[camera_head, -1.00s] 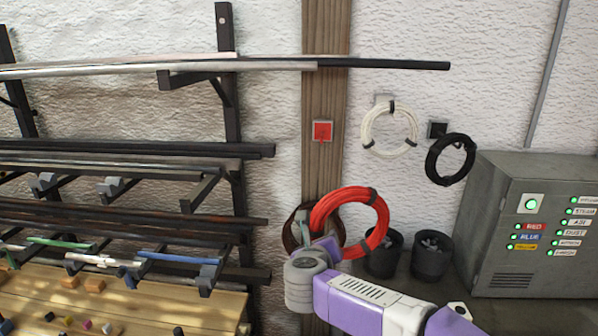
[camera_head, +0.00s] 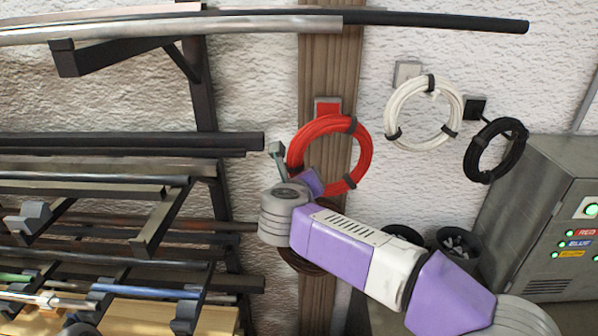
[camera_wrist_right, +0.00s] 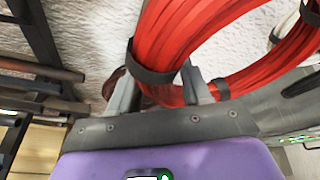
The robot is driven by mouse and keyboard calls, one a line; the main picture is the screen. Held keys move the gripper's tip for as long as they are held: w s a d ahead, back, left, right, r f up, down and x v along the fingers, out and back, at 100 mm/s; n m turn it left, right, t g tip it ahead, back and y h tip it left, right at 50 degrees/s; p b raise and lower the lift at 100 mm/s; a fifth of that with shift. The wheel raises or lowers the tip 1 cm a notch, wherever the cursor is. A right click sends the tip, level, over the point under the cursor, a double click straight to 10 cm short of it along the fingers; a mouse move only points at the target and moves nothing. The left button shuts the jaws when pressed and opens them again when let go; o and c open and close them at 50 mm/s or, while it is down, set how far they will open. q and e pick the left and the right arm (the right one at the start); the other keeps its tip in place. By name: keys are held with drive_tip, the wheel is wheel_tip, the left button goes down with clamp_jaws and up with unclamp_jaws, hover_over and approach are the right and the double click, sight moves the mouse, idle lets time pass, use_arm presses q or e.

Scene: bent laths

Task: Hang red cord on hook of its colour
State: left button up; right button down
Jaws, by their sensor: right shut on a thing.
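The red cord (camera_head: 366,150) is a coil bound with black bands. My right gripper (camera_wrist_right: 160,92) is shut on its lower left part, with grey fingers on both sides of the cord in the wrist view, where the red cord (camera_wrist_right: 218,30) rises out of the picture. In the head view the coil stands upright in front of the wooden post, its top just below and overlapping the red hook plate (camera_head: 328,105). The hook's peg is hidden, so I cannot tell whether the coil is around it. My left gripper is not in view.
A white coil (camera_head: 402,104) hangs at a light plate and a black coil (camera_head: 518,152) at a black plate (camera_head: 487,106), both right of the post. A rack with long bars (camera_head: 130,142) fills the left. A grey cabinet (camera_head: 532,190) stands at right.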

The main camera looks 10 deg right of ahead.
drive_tip(key=shift+d+r, duration=0.15)
drive_tip(key=shift+w+d+p, duration=0.15)
drive_tip(key=shift+w+p, duration=0.2)
drive_tip(key=shift+w, duration=0.55)
drive_tip(key=a+p+x, duration=0.1)
drive_tip(key=x, duration=0.8)
drive_tip(key=shift+w+f+p, duration=0.25)
drive_tip(key=shift+w+p, duration=0.1)
drive_tip(key=shift+w, duration=0.05)
drive_tip(key=shift+f, duration=0.15)
idle(0.5)
drive_tip(key=shift+c, duration=2.1)
unclamp_jaws()
drive_tip(key=shift+f, duration=0.1)
